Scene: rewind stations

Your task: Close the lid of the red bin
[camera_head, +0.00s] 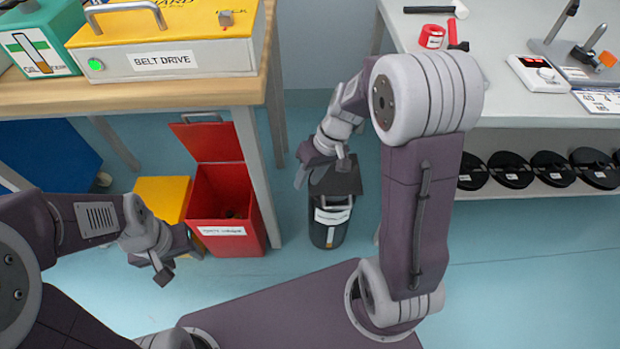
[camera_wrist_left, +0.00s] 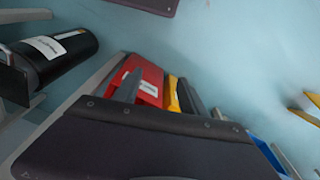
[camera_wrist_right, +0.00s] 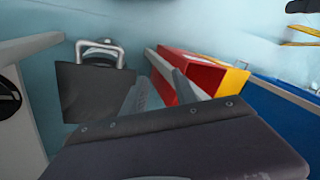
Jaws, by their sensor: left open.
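The red bin (camera_head: 226,220) stands on the floor by the table leg, with a white label on its front. Its red lid (camera_head: 207,141) is open, raised at the back, and the dark inside shows. My left gripper (camera_head: 178,262) is open and empty, low in front of the bin's left side and the yellow bin. In the left wrist view the red bin (camera_wrist_left: 148,78) shows between and beyond the fingers. My right gripper (camera_head: 321,170) is open over the black bin, to the right of the red bin. The red bin (camera_wrist_right: 192,68) also shows in the right wrist view.
A yellow bin (camera_head: 161,197) stands left of the red bin, a blue one (camera_head: 50,155) further left. The black bin (camera_head: 328,230) has a dark raised lid (camera_head: 335,180). The wooden table (camera_head: 180,95) overhangs at the back left. A grey bench (camera_head: 480,70) stands right.

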